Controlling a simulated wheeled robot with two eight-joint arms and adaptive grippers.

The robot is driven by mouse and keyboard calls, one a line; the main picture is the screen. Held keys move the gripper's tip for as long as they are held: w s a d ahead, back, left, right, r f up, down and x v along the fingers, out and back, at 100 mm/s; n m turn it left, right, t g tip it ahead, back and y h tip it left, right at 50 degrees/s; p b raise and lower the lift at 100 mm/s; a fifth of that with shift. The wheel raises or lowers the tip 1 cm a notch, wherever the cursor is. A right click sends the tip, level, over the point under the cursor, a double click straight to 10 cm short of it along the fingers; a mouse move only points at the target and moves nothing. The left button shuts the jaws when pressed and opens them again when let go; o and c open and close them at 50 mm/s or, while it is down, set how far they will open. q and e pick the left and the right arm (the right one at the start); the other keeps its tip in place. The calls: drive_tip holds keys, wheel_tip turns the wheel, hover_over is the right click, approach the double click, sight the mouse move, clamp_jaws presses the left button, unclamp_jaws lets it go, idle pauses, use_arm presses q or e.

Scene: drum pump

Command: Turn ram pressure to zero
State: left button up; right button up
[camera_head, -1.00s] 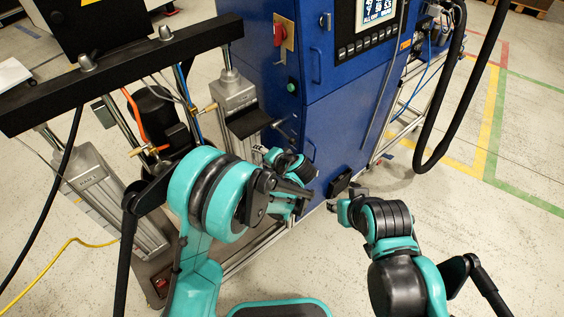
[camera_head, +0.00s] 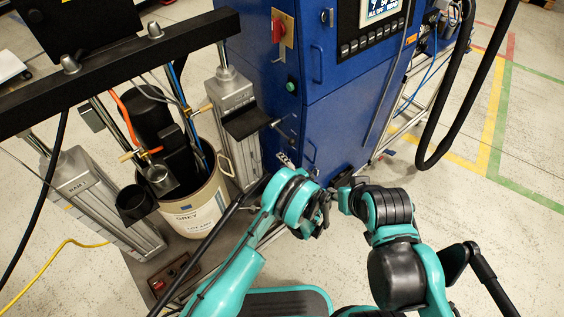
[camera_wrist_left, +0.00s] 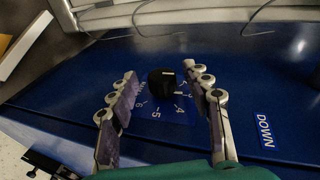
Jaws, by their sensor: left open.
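In the left wrist view a black round knob (camera_wrist_left: 162,80) sits on a dark blue panel, above a printed dial (camera_wrist_left: 158,110) with white numbers; 4, 5 and 6 are readable. A pale mark on the knob points down and right, near the 4. My left gripper (camera_wrist_left: 159,71) is open, one finger on each side of the knob, with visible gaps. In the head view my left gripper (camera_head: 284,159) is low beside the blue cabinet (camera_head: 325,115); the knob is hidden there. My right gripper (camera_head: 344,186) is near the cabinet's foot, too small to tell its state.
A DOWN label (camera_wrist_left: 265,130) is on the panel right of the knob. In the head view a drum (camera_head: 200,205) stands between ram columns left of the cabinet. A red switch (camera_head: 279,32) is higher on the cabinet. The floor at right is open, with a hanging black hose (camera_head: 455,120).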

use_arm(q)
drive_tip(key=shift+x, duration=0.8)
clamp_jaws()
drive_tip(key=shift+r+g, duration=0.2)
drive_tip(key=shift+g, duration=0.2)
drive_tip(key=shift+f+h, duration=0.15)
drive_tip(key=shift+h, duration=0.15)
unclamp_jaws()
